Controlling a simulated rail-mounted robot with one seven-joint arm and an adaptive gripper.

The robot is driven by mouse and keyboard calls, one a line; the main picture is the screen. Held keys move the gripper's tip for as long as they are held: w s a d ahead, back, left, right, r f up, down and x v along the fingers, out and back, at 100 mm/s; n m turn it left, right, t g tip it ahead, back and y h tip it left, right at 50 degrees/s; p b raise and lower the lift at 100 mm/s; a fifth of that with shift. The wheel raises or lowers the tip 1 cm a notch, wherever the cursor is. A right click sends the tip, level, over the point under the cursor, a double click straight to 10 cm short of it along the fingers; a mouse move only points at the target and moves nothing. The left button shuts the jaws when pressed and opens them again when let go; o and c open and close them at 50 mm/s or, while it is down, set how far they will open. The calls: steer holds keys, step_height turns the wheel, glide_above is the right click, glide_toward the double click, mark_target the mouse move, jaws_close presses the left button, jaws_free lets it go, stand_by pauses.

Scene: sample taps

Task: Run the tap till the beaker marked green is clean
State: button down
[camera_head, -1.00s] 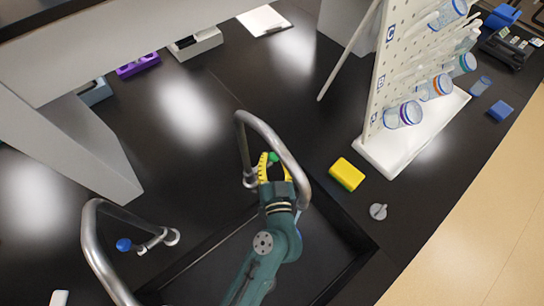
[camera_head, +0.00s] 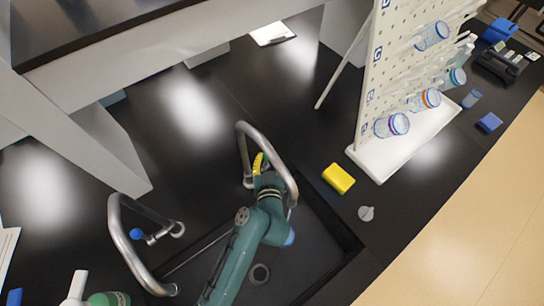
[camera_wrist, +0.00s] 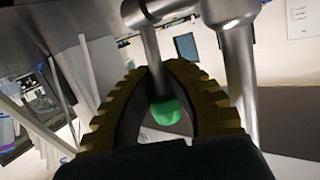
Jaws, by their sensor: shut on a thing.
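My gripper (camera_head: 259,163) is at the right tap (camera_head: 243,128) behind the sink (camera_head: 345,240). In the wrist view its yellow fingers (camera_wrist: 166,75) are closed around the tap's green knob (camera_wrist: 166,110). The head view hides this knob. A beaker with a green-teal band (camera_head: 455,77) hangs on the pegboard rack at the right; I cannot tell for sure that its mark is green. A small pale-blue patch (camera_head: 290,238) shows beside my arm over the sink; I cannot tell what it is. I cannot make out running water.
The left tap (camera_head: 122,235) has a blue knob (camera_head: 136,234). A yellow sponge (camera_head: 338,178) and a grey round piece (camera_head: 366,213) lie right of the sink. The pegboard (camera_head: 385,75) holds other banded beakers. Bottles (camera_head: 108,299) stand at the lower left.

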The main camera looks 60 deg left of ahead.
steer(key=c, duration=0.9)
jaws_free()
steer(key=shift+a+r, duration=0.1)
steer(key=shift+r, duration=0.45)
steer(key=shift+o, duration=0.4)
steer(key=shift+f, duration=0.15)
steer(key=v, duration=1.2)
